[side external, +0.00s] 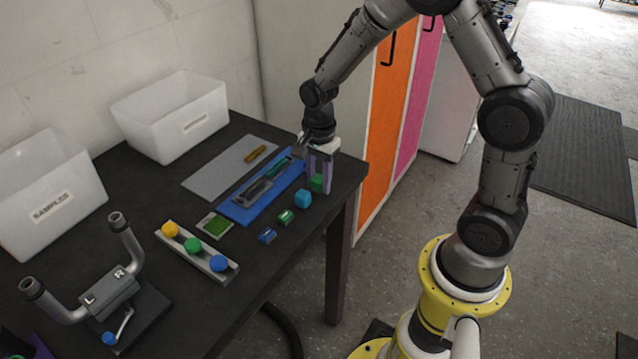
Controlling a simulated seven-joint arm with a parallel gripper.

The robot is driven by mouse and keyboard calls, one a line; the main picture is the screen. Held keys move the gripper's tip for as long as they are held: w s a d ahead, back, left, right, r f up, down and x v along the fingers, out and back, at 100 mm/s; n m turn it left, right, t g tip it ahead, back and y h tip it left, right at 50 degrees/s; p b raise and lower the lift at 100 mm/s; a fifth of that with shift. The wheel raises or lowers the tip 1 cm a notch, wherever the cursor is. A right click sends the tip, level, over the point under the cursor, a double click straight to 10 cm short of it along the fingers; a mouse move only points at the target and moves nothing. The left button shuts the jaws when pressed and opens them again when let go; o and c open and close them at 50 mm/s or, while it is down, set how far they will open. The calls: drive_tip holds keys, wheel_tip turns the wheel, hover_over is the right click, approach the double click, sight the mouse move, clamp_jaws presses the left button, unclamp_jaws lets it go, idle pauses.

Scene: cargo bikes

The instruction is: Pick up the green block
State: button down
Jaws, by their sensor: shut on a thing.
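The green block (317,183) is at the right end of the dark table, low between the fingers of my gripper (319,176). My gripper points down and is shut on the green block. Its purple-grey fingers hide part of the block's sides. I cannot tell whether the block touches the table or is just above it.
A blue block (302,198), a small green piece (285,217) and a small blue piece (267,236) lie nearby. A blue tray (233,212) with tools is left of my gripper. White bins (172,115) stand behind. The table's right edge is close.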

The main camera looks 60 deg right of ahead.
sight(320, 178)
drive_tip(key=shift+r, duration=0.1)
drive_tip(key=shift+r, duration=0.6)
wheel_tip(320, 178, up, 2)
drive_tip(key=shift+s+r, duration=0.15)
drive_tip(key=shift+r, duration=0.05)
drive_tip(key=s+a+r, duration=0.1)
drive_tip(key=s+r, duration=0.8)
drive_tip(key=s, duration=0.4)
drive_tip(key=shift+s+a+r, duration=0.15)
drive_tip(key=shift+s+a, duration=0.15)
drive_tip(key=shift+a, duration=0.1)
drive_tip(key=c, duration=1.2)
unclamp_jaws()
clamp_jaws()
